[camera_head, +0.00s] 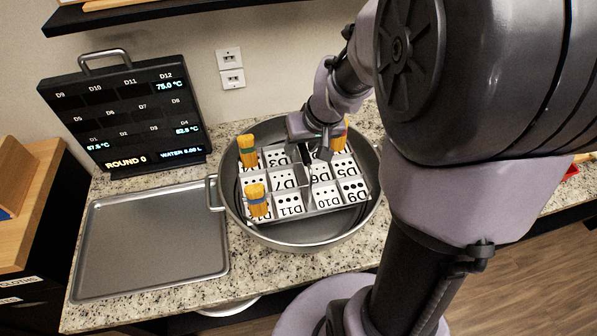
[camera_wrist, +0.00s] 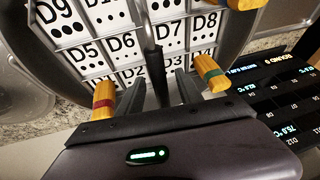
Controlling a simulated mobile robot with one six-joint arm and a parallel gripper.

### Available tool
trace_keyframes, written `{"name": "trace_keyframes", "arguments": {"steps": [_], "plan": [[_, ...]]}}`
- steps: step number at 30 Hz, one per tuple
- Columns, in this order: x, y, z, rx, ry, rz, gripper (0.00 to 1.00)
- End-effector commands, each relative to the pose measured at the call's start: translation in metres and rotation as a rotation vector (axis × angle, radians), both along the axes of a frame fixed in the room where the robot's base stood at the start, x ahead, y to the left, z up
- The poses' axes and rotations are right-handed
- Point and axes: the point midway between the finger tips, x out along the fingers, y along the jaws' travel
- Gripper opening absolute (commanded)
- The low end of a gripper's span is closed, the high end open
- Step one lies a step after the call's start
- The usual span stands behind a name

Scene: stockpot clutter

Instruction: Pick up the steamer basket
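The steamer basket (camera_head: 322,199) sits inside a wide grey pot (camera_head: 300,238) on the counter. It is a grid of compartments with white labels such as D5, D10 and D11, and it also fills the upper wrist view (camera_wrist: 120,45). Its dark upright handle (camera_wrist: 151,45) rises from the middle. My gripper (camera_head: 313,142) is over the far part of the basket. In the wrist view my gripper (camera_wrist: 157,88) has its fingers apart, with the handle between them and a gap visible on each side.
Yellow banded bundles stand in corner compartments: one at the back left (camera_head: 247,150), one at the front left (camera_head: 256,200), one at the back right (camera_head: 341,135). An empty metal tray (camera_head: 150,245) lies left of the pot. A display case (camera_head: 125,110) stands behind it.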

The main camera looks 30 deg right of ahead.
Motion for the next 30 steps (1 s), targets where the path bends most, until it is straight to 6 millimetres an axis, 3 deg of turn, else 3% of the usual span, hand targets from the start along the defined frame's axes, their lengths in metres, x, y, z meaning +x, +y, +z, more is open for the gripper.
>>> {"name": "trace_keyframes", "arguments": {"steps": [1, 7, 30], "plan": [[0.0000, 0.0000, 0.0000, 0.000, 0.000, 0.000, 0.37], [0.0000, -0.0001, 0.0000, 0.000, 0.000, 0.000, 0.00], [-0.0002, -0.0002, -0.0003, -0.001, 0.001, 0.002, 0.00]]}}
